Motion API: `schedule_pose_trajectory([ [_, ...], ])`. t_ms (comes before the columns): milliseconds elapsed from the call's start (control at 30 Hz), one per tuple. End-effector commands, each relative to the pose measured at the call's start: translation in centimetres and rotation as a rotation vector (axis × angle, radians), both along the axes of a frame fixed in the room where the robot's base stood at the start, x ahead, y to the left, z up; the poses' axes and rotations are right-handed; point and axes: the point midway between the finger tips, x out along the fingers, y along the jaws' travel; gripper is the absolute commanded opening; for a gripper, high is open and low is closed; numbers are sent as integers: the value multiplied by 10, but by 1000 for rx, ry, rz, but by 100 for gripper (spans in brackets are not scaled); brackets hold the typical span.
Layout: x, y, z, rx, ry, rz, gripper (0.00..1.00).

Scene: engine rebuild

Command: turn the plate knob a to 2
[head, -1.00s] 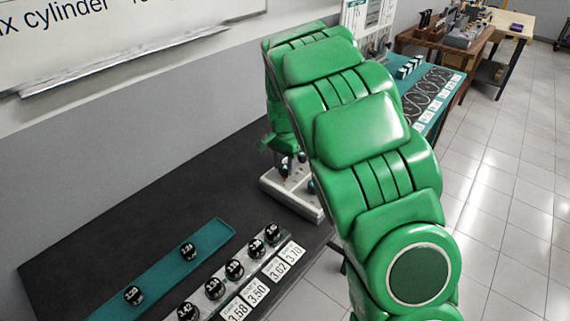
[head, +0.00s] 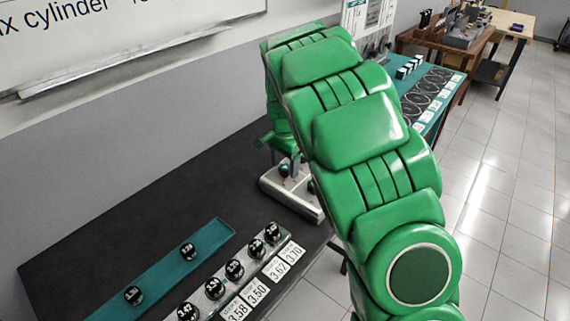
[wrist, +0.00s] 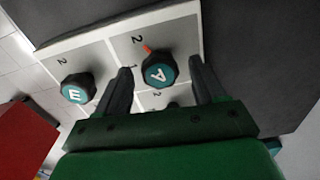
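Plate knob A (wrist: 159,71) is a dark knob with a teal cap lettered A, on a pale plate (wrist: 190,35) in the wrist view. Its red pointer points up and left, close to the printed 2 and above the printed 1. My gripper (wrist: 162,80) is open, one finger on each side of knob A, with a small gap showing on both sides.
A second teal-capped knob (wrist: 78,88) sits left of knob A, and another (wrist: 172,105) is partly hidden below it. A red block (wrist: 25,140) is at the lower left. In the head view a teal tray (head: 170,265) and a rack of black pieces (head: 222,285) lie on the bench.

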Motion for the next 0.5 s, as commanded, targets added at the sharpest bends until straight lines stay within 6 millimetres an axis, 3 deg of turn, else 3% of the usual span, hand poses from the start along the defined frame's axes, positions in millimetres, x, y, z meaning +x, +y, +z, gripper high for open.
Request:
schedule_pose_trajectory([
  [300,0,0,1,0,0,0,69],
  [500,1,0,14,0,-4,1,69],
])
